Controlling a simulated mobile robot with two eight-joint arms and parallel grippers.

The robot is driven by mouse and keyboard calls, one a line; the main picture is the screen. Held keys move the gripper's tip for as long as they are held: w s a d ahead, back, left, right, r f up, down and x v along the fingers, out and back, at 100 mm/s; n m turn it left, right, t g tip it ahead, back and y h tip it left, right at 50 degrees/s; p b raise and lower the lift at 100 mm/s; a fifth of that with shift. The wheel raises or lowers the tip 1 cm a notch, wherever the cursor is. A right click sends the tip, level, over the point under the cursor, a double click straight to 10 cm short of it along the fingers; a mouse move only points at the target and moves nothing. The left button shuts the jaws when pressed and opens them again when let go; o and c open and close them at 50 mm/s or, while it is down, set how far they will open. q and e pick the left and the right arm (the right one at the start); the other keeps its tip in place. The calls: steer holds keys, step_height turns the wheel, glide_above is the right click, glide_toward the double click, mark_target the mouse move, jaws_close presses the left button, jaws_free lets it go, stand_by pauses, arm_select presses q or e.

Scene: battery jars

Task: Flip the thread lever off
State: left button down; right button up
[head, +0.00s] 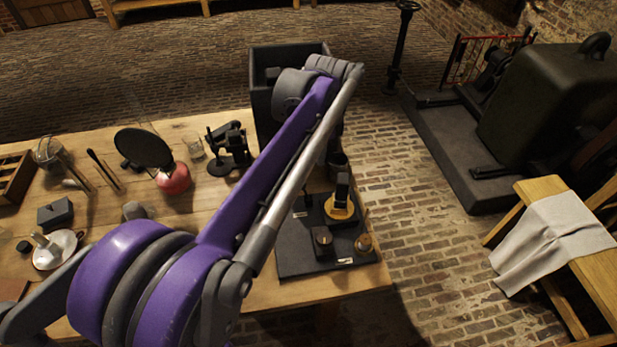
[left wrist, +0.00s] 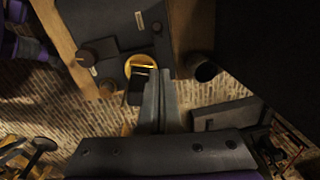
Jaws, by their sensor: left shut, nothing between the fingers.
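A dark board (head: 300,262) lies at the table's right end. It carries a brass ring (head: 340,207) with a dark upright lever-like piece (head: 343,183), a dark square knob (head: 322,240) and a small brass knob (head: 364,243). In the left wrist view the brass ring (left wrist: 141,63) shows with a dark piece (left wrist: 138,88) beside my fingers. My left gripper (left wrist: 161,76) is shut and empty, its fingertips close to the ring; I cannot tell whether they touch the dark piece. My purple left arm hides part of the board in the head view. My right gripper is not in view.
A tall dark box (head: 262,95) and a dark cup (left wrist: 205,72) stand beside the board. A red flask (head: 173,179), a black round disc (head: 144,148) and a black instrument (head: 229,150) stand farther left on the wooden table (head: 215,200).

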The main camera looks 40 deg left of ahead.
arm_select(q)
glide_above(305, 192)
steer(key=w+d, duration=0.2)
steer(key=d, duration=0.1)
step_height(305, 192, down, 6)
steer(key=shift+s+a+f, duration=0.4)
steer(key=shift+a+f, duration=0.2)
steer(key=shift+s+a+f, duration=0.35)
steer(key=shift+a+f, duration=0.25)
